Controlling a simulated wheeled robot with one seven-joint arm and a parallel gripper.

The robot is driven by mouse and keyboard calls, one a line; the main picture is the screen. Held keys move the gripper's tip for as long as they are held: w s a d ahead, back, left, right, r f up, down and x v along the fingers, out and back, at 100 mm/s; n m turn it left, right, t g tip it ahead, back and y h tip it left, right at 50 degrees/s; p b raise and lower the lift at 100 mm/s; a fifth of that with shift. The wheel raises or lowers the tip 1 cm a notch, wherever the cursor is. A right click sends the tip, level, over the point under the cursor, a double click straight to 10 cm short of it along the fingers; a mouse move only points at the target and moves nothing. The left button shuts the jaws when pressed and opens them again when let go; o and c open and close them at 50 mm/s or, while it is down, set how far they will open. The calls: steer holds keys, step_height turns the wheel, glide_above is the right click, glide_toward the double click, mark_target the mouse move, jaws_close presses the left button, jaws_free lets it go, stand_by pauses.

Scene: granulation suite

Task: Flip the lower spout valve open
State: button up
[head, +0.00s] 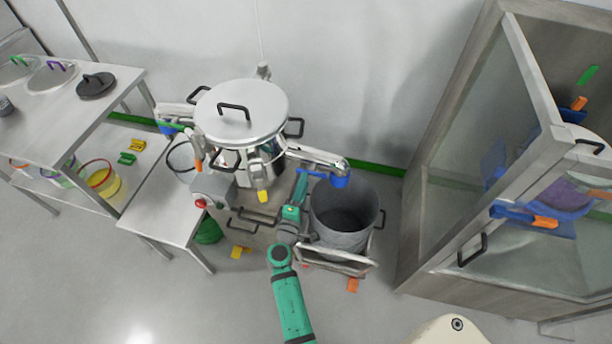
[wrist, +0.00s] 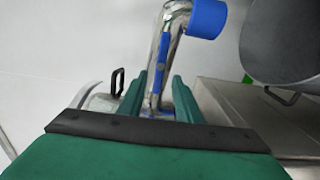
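A metal spout (head: 312,156) with a blue end cap (head: 340,181) reaches right from the lidded vessel (head: 240,115), over a grey bucket. A blue lever (head: 312,174) lies beside this spout. In the wrist view the lever (wrist: 164,48) runs along the bent pipe, below the blue cap (wrist: 207,18). My gripper (head: 301,180) is just below the spout in the head view. Its green fingers (wrist: 157,88) stand apart in the wrist view, with the pipe showing between them. I cannot tell whether they touch it. Another blue-ended spout (head: 172,128) is on the vessel's left side.
The grey bucket (head: 344,214) stands on a low cart (head: 340,260) right of my arm. A control box with a red button (head: 200,203) is left of it. A steel table (head: 165,210) stands left, a glass-sided cabinet (head: 470,150) right. Floor between bucket and cabinet is narrow.

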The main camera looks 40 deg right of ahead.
steer(key=shift+v, duration=2.9)
steer(key=shift+w, duration=0.1)
